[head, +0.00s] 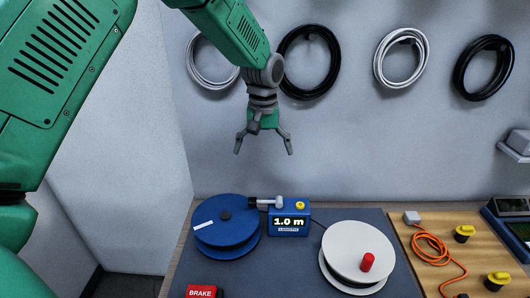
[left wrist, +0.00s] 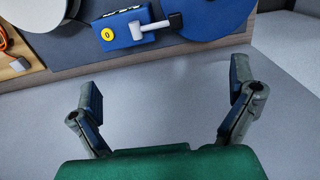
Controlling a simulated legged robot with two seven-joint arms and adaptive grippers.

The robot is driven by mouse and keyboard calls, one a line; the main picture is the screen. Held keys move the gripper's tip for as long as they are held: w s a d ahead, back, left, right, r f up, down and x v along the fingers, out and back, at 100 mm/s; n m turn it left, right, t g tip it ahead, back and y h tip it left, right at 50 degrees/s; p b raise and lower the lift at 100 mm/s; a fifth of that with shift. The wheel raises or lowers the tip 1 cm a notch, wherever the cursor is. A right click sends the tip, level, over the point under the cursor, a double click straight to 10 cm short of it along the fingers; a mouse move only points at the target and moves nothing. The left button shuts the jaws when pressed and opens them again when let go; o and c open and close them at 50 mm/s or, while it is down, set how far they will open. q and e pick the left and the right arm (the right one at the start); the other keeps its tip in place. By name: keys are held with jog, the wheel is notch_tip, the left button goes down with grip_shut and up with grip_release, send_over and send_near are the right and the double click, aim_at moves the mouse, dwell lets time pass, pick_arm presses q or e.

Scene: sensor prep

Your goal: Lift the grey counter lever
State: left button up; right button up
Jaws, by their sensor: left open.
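The grey counter lever (head: 279,202) sits on top of the blue length counter (head: 289,222), which reads 1.0 m. A black end piece (head: 253,202) shows at the lever's left, near the blue reel. In the left wrist view the lever (left wrist: 150,28) and the counter (left wrist: 122,30) are at the top. My left gripper (head: 263,152) is open and empty. It hangs above the counter, with its fingers pointing down and clear space below. Its two fingers also show spread apart in the left wrist view (left wrist: 168,103). My right gripper is in neither view.
A blue reel (head: 225,222) stands left of the counter and a white reel (head: 352,250) with a red knob right of it. A red brake block (head: 203,291) is at the front. An orange cable (head: 432,245) lies right. Coiled cables (head: 310,62) hang on the wall.

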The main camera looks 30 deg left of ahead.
pick_arm(q)
notch_tip(320, 180, up, 12)
dwell(0.7)
jog(key=shift+f, duration=0.1)
dwell(0.4)
